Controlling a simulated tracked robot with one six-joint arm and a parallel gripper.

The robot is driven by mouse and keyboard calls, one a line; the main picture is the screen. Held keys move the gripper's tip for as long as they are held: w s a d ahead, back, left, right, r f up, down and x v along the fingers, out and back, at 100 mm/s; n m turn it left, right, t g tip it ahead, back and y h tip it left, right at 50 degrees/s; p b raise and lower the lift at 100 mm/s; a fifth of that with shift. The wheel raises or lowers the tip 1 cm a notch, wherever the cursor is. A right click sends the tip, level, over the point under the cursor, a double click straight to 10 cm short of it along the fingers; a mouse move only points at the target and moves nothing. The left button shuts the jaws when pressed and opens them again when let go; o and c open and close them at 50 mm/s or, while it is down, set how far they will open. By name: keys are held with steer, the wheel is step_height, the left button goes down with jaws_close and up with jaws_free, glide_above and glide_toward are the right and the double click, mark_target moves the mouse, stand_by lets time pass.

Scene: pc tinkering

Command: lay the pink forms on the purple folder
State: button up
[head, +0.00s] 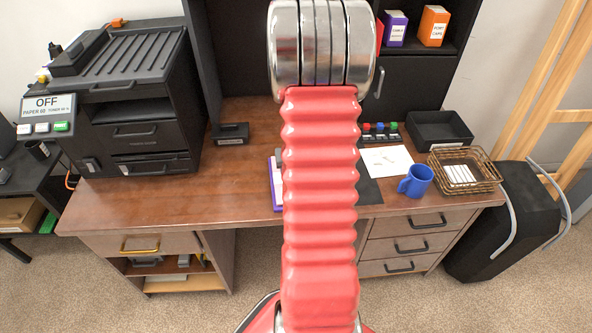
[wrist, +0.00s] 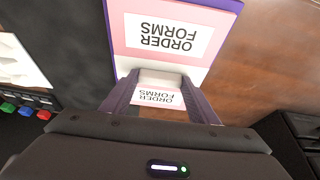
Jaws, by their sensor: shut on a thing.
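The purple folder (wrist: 108,36) lies on the brown desk, at the top of the wrist view. My arm hides the gripper and forms in the head view.
A printer (head: 140,100) stands at the left of the desk (head: 180,195). To the right are a white paper (head: 387,160), a blue mug (head: 416,181), a wire basket (head: 465,168) and a black tray (head: 440,130).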

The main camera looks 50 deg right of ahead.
steer(key=shift+f, duration=0.35)
stand_by(0.4)
steer(key=o, duration=1.6)
steer(key=shift+r, duration=0.1)
steer(key=v, duration=1.3)
steer(key=shift+r, duration=0.25)
steer(key=shift+s+a, duration=0.1)
steer(key=shift+s, duration=0.05)
